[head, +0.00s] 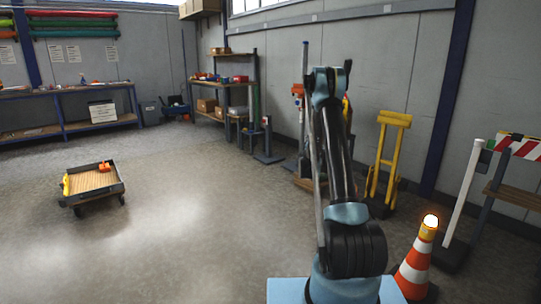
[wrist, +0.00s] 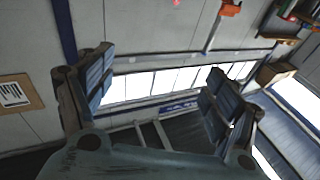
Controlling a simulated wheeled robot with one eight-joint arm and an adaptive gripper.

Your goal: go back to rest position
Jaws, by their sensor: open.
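My gripper (wrist: 160,95) shows in the wrist view with its two dark, blue-padded fingers spread wide apart. Nothing is between the fingers; behind them are the wall and a row of bright windows. In the head view my arm rises from its blue base at the lower right, with its upper joint in front of the back wall. I cannot make out the gripper's fingers in the head view.
An orange-and-white cone (head: 413,267) with a lit lamp stands close right of my arm. A yellow stand (head: 386,160) and a striped barrier (head: 519,146) are by the right wall. A low cart (head: 93,184) sits at left. Open floor lies between.

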